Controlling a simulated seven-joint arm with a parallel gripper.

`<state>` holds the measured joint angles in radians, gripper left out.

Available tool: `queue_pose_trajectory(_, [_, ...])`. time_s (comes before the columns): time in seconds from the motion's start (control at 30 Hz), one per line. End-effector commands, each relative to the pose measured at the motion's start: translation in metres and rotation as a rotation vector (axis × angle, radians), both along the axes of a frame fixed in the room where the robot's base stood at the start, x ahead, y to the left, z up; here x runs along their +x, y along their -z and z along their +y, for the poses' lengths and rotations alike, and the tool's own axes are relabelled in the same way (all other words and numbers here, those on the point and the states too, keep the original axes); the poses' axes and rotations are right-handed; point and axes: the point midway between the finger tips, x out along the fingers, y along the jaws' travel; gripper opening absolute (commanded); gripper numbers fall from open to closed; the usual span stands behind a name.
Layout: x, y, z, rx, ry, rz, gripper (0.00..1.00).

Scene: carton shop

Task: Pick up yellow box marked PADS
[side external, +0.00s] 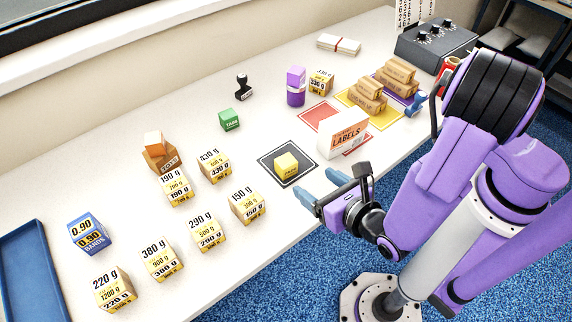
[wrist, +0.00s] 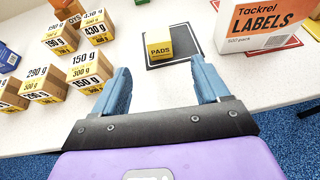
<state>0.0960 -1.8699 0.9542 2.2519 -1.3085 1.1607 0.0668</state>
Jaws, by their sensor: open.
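The yellow box marked PADS (side external: 287,165) sits on a black square mat (side external: 299,180) near the middle of the table. In the wrist view the yellow box (wrist: 159,44) shows its PADS label, ahead of the fingers and between their lines. My gripper (side external: 319,187) is open and empty, at the front side of the table, to the right of and nearer than the box. Its blue fingers (wrist: 162,82) are spread wide in the wrist view and touch nothing that I can see.
A white and orange LABELS carton (side external: 343,138) stands right of the black mat. Several weight-marked cartons, such as the 150 g carton (side external: 246,206), stand to the left. A green block (side external: 229,120) and a black stamp (side external: 243,87) stand behind. Bare table lies around the mat's left side.

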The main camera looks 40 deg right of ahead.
Motion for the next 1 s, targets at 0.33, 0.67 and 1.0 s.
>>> queue_pose_trajectory(0.33, [0.056,0.023,-0.006,0.000,0.007,0.000,0.74])
queue_pose_trajectory(0.67, [0.079,0.032,-0.007,0.000,0.007,0.000,0.74])
queue_pose_trajectory(1.0, [0.113,0.047,-0.008,0.001,0.003,0.000,0.74])
